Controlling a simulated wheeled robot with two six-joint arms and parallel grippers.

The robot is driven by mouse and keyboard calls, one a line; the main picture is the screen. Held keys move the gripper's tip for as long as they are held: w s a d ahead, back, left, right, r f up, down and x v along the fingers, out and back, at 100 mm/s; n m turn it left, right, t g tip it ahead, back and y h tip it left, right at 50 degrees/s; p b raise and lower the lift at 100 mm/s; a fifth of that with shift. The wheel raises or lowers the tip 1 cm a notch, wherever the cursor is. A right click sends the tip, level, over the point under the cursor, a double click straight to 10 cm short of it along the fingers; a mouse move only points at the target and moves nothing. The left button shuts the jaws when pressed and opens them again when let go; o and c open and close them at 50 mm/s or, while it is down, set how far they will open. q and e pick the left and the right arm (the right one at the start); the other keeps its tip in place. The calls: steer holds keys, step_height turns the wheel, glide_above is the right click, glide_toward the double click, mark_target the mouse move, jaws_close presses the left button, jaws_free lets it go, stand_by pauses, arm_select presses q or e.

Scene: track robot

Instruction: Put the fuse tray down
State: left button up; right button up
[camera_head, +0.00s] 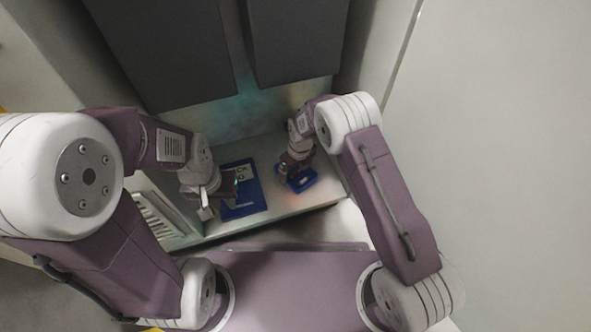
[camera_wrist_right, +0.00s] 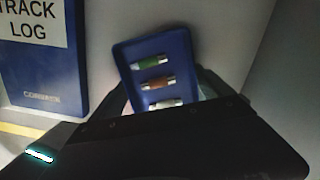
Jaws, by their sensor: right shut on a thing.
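The fuse tray is small and blue. In the right wrist view the fuse tray (camera_wrist_right: 183,50) holds a green, a brown and a pale fuse in a row. My right gripper (camera_wrist_right: 170,103) is shut on its near edge. In the head view the fuse tray (camera_head: 306,183) is at the right part of the pale shelf (camera_head: 285,205), under my right gripper (camera_head: 292,170). I cannot tell whether its underside touches the shelf. My left gripper (camera_head: 220,198) looks open and empty, above the left edge of the blue track log.
The blue track log (camera_head: 245,203) lies on the shelf left of the tray; it also shows in the right wrist view (camera_wrist_right: 42,75). Dark panels (camera_head: 165,50) stand behind. A pale wall (camera_head: 375,60) bounds the right. A narrow strip between log and tray is clear.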

mark_target(298, 177)
steer(key=shift+f, duration=0.45)
steer(key=o, duration=1.1)
steer(key=shift+r, duration=0.1)
steer(key=r+p, duration=0.2)
steer(key=r, duration=0.1)
steer(key=r+p, duration=0.5)
steer(key=shift+s+d+r, duration=0.35)
steer(key=shift+s+r, duration=0.05)
